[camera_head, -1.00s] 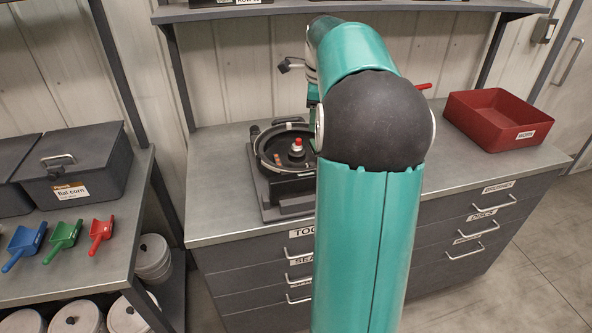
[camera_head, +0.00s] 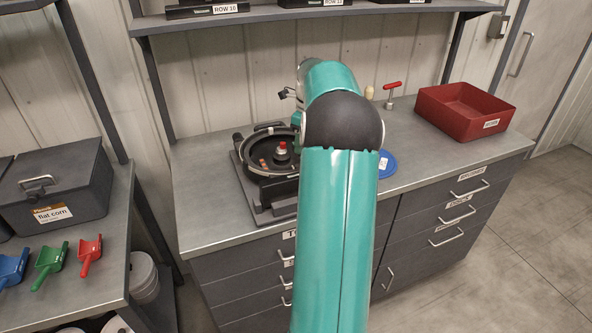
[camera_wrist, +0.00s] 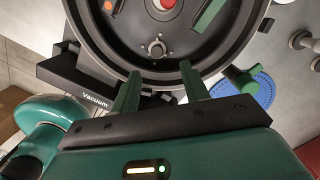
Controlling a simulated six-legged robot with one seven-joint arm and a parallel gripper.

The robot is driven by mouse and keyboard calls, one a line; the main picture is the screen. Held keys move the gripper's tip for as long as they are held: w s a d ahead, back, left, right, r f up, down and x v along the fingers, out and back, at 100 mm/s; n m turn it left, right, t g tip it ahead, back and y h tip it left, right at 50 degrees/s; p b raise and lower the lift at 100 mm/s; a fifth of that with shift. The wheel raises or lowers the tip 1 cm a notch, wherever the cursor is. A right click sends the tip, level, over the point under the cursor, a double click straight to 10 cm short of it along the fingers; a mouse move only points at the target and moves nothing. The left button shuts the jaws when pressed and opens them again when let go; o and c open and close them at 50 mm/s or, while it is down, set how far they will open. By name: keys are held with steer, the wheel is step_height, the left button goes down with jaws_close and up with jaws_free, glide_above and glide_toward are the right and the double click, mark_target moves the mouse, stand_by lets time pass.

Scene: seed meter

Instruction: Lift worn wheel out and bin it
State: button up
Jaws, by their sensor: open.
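The seed meter housing (camera_head: 262,205) sits on the bench left of my arm, with a round dark bowl open at the top. A hub with a red top (camera_head: 282,148) stands in its middle, with small orange bits beside it. I cannot tell a separate worn wheel from the dark bowl. In the wrist view, my gripper (camera_wrist: 160,80) is open and empty, its two green fingers apart at the rim of the bowl (camera_wrist: 225,50). Contact cannot be told. In the head view my arm hides the gripper. The red bin (camera_head: 465,125) stands at the bench's right end.
A blue disc (camera_head: 388,164) lies on the bench right of my arm; it also shows in the wrist view (camera_wrist: 258,90). A red-handled tool (camera_head: 391,92) stands behind it. A flat corn box (camera_head: 55,185) and coloured scoops are on the left bench. A shelf (camera_head: 300,18) hangs above.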

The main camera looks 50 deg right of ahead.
steer(key=f, duration=0.8)
steer(key=shift+w+a+f, duration=0.1)
steer(key=shift+w+a, duration=0.3)
steer(key=shift+c, duration=0.3)
steer(key=c, duration=0.6)
